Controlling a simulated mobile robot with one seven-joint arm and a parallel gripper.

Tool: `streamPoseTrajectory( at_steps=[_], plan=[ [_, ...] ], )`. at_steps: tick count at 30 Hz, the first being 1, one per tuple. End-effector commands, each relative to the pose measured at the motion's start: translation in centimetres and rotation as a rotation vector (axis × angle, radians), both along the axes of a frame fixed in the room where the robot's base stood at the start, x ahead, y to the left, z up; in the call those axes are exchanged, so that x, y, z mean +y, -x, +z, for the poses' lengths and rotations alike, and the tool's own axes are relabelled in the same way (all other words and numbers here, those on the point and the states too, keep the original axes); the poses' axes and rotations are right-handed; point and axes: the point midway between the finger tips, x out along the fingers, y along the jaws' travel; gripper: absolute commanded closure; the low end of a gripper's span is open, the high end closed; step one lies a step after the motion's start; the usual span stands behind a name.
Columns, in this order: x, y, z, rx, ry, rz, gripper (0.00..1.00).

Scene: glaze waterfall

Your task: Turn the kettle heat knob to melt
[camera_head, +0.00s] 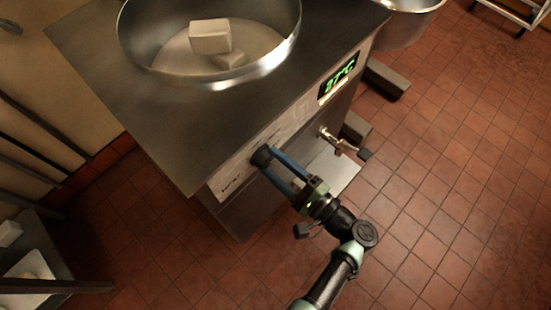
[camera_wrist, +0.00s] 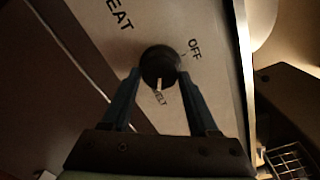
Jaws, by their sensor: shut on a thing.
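The kettle heat knob (camera_head: 261,156) is a dark round knob on the front panel of the steel kettle cabinet. In the wrist view the knob (camera_wrist: 158,62) sits between the labels OFF (camera_wrist: 195,50) and MELT (camera_wrist: 161,97). Its white pointer line (camera_wrist: 158,84) points down at the MELT lettering, which is partly covered. My gripper (camera_head: 273,161) reaches the panel from the lower right, its two blue fingers on either side of the knob. In the wrist view my gripper (camera_wrist: 159,74) is shut on the knob.
The open kettle (camera_head: 208,50) holds pale blocks. A green display (camera_head: 339,78) reads about 37°C. A tap (camera_head: 338,143) sticks out of the cabinet front, right of my gripper. Tiled floor (camera_head: 450,180) is clear at the right. A low shelf with a tray (camera_head: 30,268) stands lower left.

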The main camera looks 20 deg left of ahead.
Motion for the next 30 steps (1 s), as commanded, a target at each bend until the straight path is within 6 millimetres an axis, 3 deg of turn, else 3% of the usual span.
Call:
streamPoseTrajectory(
  at_steps=[7,8,12,26,30],
  plan=[
    [-0.04,0.02,-0.04,0.004,-0.002,-0.001,0.95],
    [-0.03,0.02,-0.05,0.004,-0.002,-0.001,0.38],
    [-0.03,0.01,-0.04,0.003,-0.001,-0.001,0.13],
    [-0.02,0.00,-0.01,0.001,0.000,0.000,0.10],
    [-0.79,0.20,-0.05,0.000,0.000,-0.004,0.10]
  ],
)
